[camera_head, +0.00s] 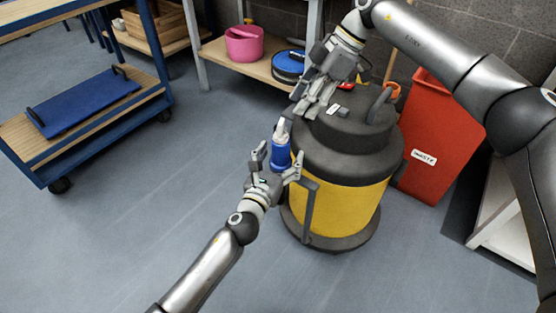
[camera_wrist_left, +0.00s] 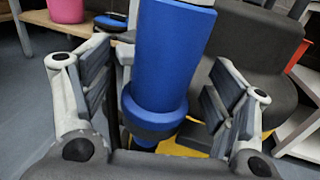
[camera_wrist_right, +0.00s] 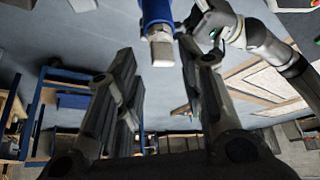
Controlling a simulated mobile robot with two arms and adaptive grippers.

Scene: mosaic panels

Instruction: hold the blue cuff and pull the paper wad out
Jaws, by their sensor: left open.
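The blue cuff (camera_head: 281,156) sits on the side of a yellow and black canister vacuum. The pale paper wad (camera_head: 282,130) sticks out of its upper end. My left gripper (camera_head: 276,170) is open, with one finger on each side of the cuff; the left wrist view shows the cuff (camera_wrist_left: 168,60) between the fingers, with gaps. My right gripper (camera_head: 307,110) is above and right of the wad, pointing down toward it. In the right wrist view the fingers are apart and empty, with the wad (camera_wrist_right: 162,50) near the gap between the tips, below the cuff (camera_wrist_right: 156,12).
The vacuum (camera_head: 345,205) stands right behind the cuff. A red waste bin (camera_head: 440,130) is at its right. A shelf with a pink bucket (camera_head: 243,45) is behind. A blue cart (camera_head: 85,110) stands at the left. Floor at the lower left is free.

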